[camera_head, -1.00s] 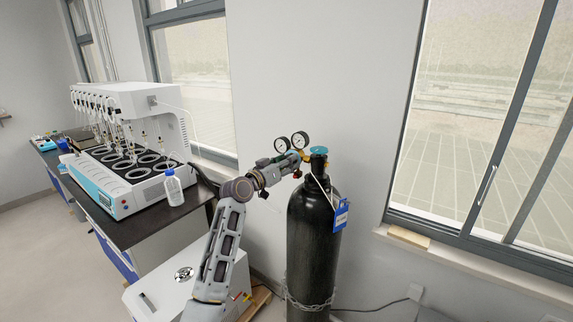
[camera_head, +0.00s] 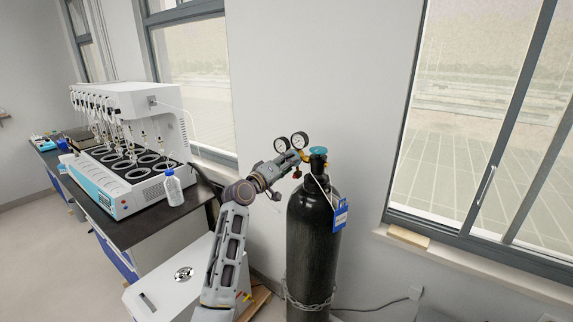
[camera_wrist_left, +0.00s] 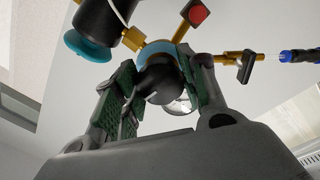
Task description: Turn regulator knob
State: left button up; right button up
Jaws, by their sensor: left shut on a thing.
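The regulator sits on top of the gas cylinder, with two round gauges (camera_head: 290,142) above it. In the left wrist view the black regulator knob (camera_wrist_left: 160,82) lies between the green-padded fingers of my left gripper (camera_wrist_left: 163,92), which is shut on it. In the head view the left gripper (camera_head: 294,158) is at the regulator, left of the cylinder's teal valve handwheel (camera_head: 318,151), and hides the knob. The handwheel also shows at upper left in the wrist view (camera_wrist_left: 87,48). My right gripper is not in view.
The black gas cylinder (camera_head: 313,245) stands by the wall, with a chain around its lower part and a blue tag (camera_head: 341,215). On the left, a dark bench holds a multi-position distiller (camera_head: 130,150) and a bottle (camera_head: 173,188). A white box (camera_head: 165,280) stands below.

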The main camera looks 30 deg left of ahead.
pick_arm(q)
jog(key=shift+n, duration=0.3)
jog(key=o, duration=1)
jog(key=shift+o, duration=0.2)
jog(key=s+a, duration=0.2)
jog(key=s, duration=0.9)
jog(key=shift+s+f, duration=0.35)
jog(key=shift+s, duration=0.05)
dwell(0.5)
